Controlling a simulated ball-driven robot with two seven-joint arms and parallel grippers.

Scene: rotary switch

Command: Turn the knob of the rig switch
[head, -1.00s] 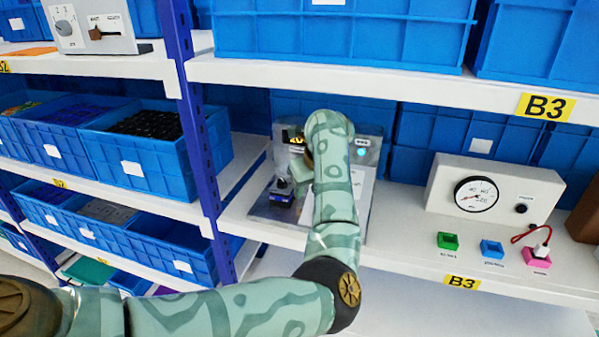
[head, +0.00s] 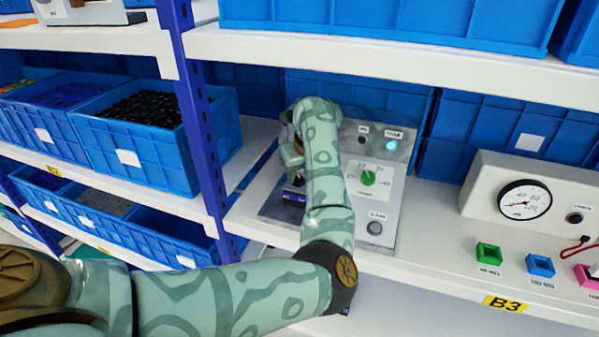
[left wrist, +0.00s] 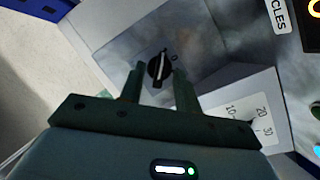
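The rig switch is a grey metal panel (head: 385,215) on the white shelf, partly hidden by my left arm in the head view. In the left wrist view, a black rotary knob (left wrist: 160,66) with a pale pointer line sits on the grey plate, beside a "0" mark. My left gripper (left wrist: 159,75) is open, with one finger on each side of the knob in the picture. I cannot tell whether the fingers touch it. In the head view, my left gripper (head: 293,158) is at the panel's left side, fingertips mostly hidden. My right gripper is not in view.
The panel also has a green dial knob (head: 368,179), a lit cyan lamp (head: 391,145) and a grey button (head: 375,228). A white gauge box (head: 530,205) and coloured sockets stand to the right. A blue upright (head: 200,130) and a shelf above bound the space.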

